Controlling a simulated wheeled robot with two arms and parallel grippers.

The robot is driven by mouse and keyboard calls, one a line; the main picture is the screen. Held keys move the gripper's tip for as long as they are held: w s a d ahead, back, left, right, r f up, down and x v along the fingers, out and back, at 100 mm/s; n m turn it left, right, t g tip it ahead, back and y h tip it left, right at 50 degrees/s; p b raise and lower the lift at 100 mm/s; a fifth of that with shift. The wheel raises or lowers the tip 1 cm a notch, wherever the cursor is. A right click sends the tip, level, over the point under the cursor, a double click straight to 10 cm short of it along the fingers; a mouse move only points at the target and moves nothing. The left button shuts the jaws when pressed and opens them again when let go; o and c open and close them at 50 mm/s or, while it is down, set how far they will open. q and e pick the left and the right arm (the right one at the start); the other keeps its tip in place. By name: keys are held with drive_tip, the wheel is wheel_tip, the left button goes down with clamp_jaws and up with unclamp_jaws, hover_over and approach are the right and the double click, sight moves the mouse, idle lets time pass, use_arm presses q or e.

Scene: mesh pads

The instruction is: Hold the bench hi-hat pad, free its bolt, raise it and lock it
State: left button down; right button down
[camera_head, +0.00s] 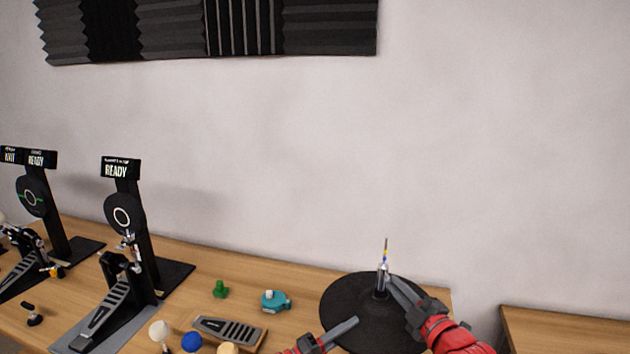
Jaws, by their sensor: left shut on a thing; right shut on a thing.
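The bench hi-hat pad (345,290) is a round black disc at the right end of the wooden bench. A thin upright rod (386,250) with blue and yellow marks rises from its middle, and a silver bolt part (382,270) sits low on it. My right gripper (389,283) comes from the lower right and is shut at the bolt part. My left gripper (350,325) comes in low, shut at the front left of the pad; its exact grip is hard to see.
Two kick pad stands (125,212) (32,195) with READY signs and pedals stand at the left. A pedal plate (228,332), a green piece (220,289), a teal piece (275,300) and a blue ball (191,342) lie mid-bench. Another wooden surface (565,330) is at right.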

drive_tip(key=n, duration=0.4)
drive_tip(key=c, duration=0.9)
unclamp_jaws()
